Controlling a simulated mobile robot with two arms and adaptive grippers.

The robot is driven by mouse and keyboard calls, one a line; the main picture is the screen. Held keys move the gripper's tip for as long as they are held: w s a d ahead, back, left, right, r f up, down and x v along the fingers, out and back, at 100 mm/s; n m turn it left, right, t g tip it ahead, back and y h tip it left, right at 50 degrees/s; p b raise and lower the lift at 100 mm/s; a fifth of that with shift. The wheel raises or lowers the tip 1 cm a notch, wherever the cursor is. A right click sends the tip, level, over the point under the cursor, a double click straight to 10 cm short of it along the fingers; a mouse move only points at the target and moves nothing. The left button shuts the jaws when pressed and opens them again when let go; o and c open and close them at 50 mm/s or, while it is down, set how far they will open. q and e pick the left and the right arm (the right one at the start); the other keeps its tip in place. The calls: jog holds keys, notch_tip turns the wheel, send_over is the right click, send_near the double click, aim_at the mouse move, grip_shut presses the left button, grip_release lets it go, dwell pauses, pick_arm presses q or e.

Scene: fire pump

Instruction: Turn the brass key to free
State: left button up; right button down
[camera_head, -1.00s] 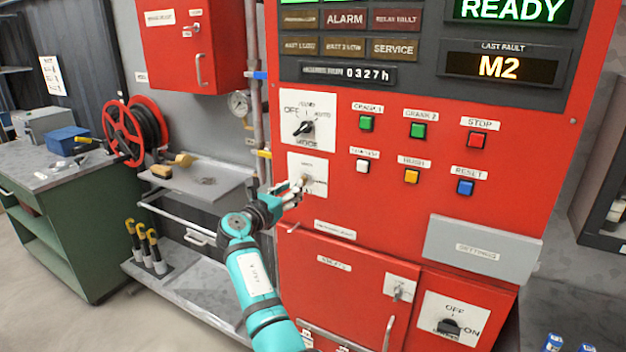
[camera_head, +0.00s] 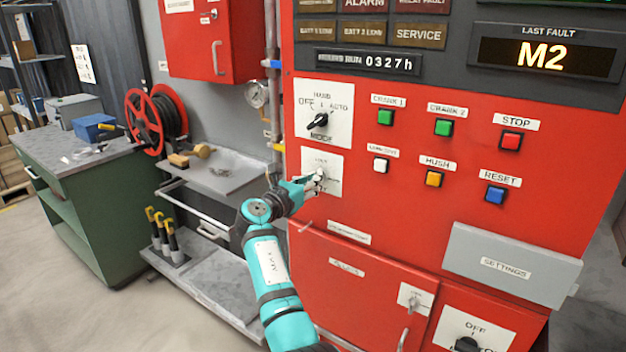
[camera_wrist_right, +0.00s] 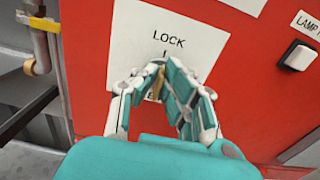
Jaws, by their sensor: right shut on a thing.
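The brass key (camera_wrist_right: 158,84) sits in the white lock plate (camera_wrist_right: 150,35) on the red panel. In the right wrist view the plate reads LOCK at the top, and its lower lettering is mostly covered by the fingers. My right gripper (camera_wrist_right: 160,88) is shut on the key, with a finger on each side. In the head view my right gripper (camera_head: 315,184) is at the lock plate (camera_head: 333,165), and its fingers hide the key there. The key's exact angle is hard to tell. My left gripper is not in view.
The black mode knob (camera_head: 318,121) is just above the lock. A white lamp-test button (camera_head: 381,166) and coloured buttons lie to its right. A grey shelf (camera_head: 225,178) and a gauge (camera_head: 256,93) are to the left. The settings cover (camera_head: 512,268) sticks out lower right.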

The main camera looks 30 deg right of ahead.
jog(key=shift+m, duration=0.3)
jog(key=shift+s+f+m+b, duration=0.1)
jog(key=shift+m+b, duration=0.2)
jog(key=m+b, duration=0.3)
jog(key=m, duration=0.1)
jog(key=m+b, duration=0.2)
jog(key=m, duration=0.2)
jog(key=m+b, duration=0.3)
jog(key=m, duration=0.2)
jog(key=shift+s+d+f+b, duration=0.15)
jog(key=shift+s+f+b, duration=0.1)
jog(key=shift+f+b, duration=0.1)
jog(key=shift+m+b, duration=1.3)
jog(key=shift+m, duration=0.5)
